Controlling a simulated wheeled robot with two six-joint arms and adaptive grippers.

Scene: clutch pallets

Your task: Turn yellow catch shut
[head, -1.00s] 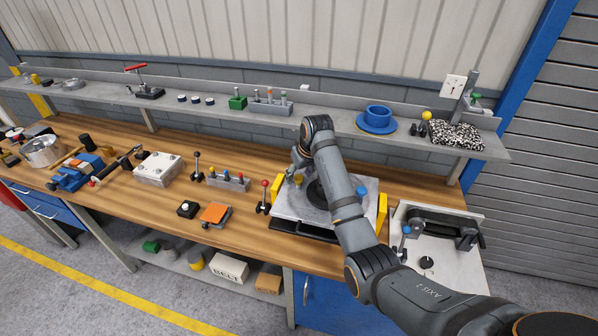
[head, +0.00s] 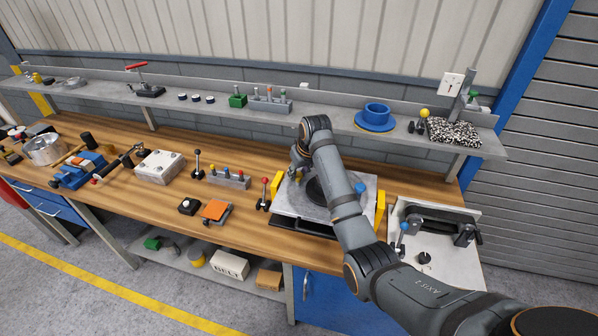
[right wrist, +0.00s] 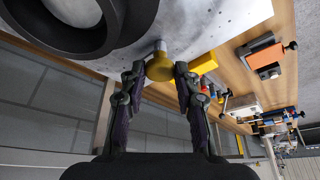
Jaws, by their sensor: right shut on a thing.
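The yellow catch (right wrist: 159,67) is a round yellow knob on a short metal stem at the edge of a grey pallet plate (right wrist: 205,27). In the right wrist view my right gripper (right wrist: 160,76) is shut on the knob, one finger on each side. In the head view the right gripper (head: 297,169) reaches down at the back left corner of the plate (head: 290,206), with the catch mostly hidden there. A blue catch (head: 361,188) stands on the plate's right side, partly beside my arm. My left gripper is not in view.
A black ring (head: 317,191) lies on the plate, partly behind my right arm. Yellow blocks stand left (head: 276,184) and right (head: 381,207) of the plate. A red-knobbed lever (head: 264,194) and an orange pad (head: 214,210) are left of it. A shelf (head: 325,119) runs behind.

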